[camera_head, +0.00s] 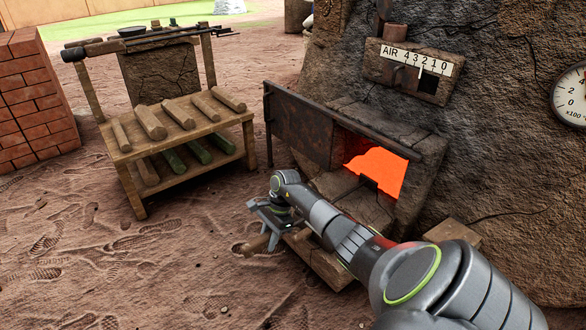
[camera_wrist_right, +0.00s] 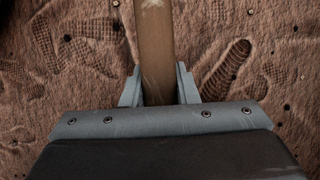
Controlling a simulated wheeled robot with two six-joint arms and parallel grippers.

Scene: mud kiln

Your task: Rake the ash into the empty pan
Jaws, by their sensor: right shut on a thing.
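My right gripper (camera_head: 266,232) is low in front of the kiln, left of its glowing fire opening (camera_head: 380,170). In the right wrist view its two fingers (camera_wrist_right: 158,88) are shut on a brown wooden handle (camera_wrist_right: 154,40), which runs up out of the picture. A short bit of brown wood shows beside the gripper in the head view. I cannot make out the ash or the empty pan. My left gripper is not in view.
A wooden rack (camera_head: 125,152) holds several logs, with long tools and a dark bowl behind. A brick stack (camera_head: 35,100) is at left. The sandy ground between is mostly clear.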

